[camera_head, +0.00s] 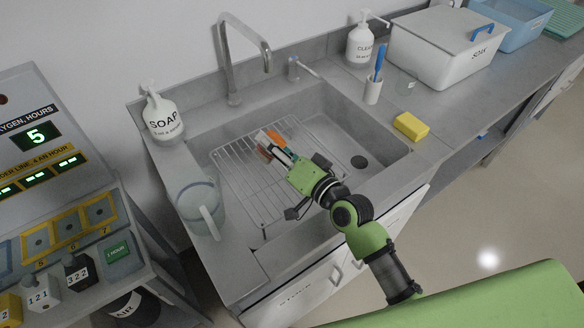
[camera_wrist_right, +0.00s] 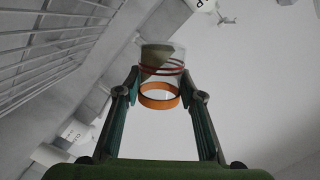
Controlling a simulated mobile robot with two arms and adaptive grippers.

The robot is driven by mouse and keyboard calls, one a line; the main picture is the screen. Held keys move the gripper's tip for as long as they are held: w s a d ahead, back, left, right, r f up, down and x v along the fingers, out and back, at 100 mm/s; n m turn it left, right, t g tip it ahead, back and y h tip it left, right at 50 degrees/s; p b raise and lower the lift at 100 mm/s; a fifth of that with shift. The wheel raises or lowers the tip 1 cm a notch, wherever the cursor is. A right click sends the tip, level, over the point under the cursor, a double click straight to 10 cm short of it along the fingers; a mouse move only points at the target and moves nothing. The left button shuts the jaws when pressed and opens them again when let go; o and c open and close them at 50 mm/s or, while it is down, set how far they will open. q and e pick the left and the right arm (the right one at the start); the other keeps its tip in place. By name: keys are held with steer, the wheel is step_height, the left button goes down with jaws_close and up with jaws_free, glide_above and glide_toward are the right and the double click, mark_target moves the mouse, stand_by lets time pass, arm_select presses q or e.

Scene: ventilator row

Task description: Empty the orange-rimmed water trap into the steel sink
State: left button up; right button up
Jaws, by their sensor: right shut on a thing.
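The water trap (camera_wrist_right: 160,98) is a clear cup with an orange rim and dark red lines around its wall. My right gripper (camera_wrist_right: 160,84) is shut on it, one finger on each side, in the right wrist view. Something brownish grey shows inside the cup, at a slant to its lines. In the head view, the right gripper (camera_head: 272,143) is over the steel sink (camera_head: 335,135), above its wire rack, and mostly hides the trap; only small orange and brownish patches show. The exact tilt is hard to tell. My left gripper is not in view.
A tap (camera_head: 240,60) arches over the back of the sink. A clear jug (camera_head: 200,207) and a soap bottle (camera_head: 162,115) stand left of it. A yellow sponge (camera_head: 411,126), a brush cup (camera_head: 373,90) and a white soak box (camera_head: 447,50) are on the right counter.

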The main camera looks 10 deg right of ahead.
steer(key=shift+w+d+f+m+b, duration=0.1)
steer(key=shift+f+m+b, duration=0.55)
steer(key=shift+m+b, duration=0.45)
steer(key=shift+d+f+m+b, duration=0.1)
steer(key=shift+f+m+b, duration=0.5)
steer(key=shift+m+b, duration=0.45)
stand_by(0.6)
steer(key=shift+w+d+r+m+y+b, duration=0.1)
steer(key=shift+w+d+m+y+b, duration=0.1)
steer(key=shift+d+m, duration=0.15)
steer(key=shift+w+d+r+m+y+b, duration=0.1)
steer(key=shift+d+m+b, duration=0.1)
steer(key=shift+d+m, duration=0.15)
stand_by(0.9)
steer(key=shift+d+r+m+p, duration=0.15)
steer(key=shift+m, duration=0.45)
steer(key=shift+d+r+m+p, duration=0.1)
steer(key=shift+m+p, duration=0.05)
steer(key=shift+m, duration=0.4)
stand_by(1.2)
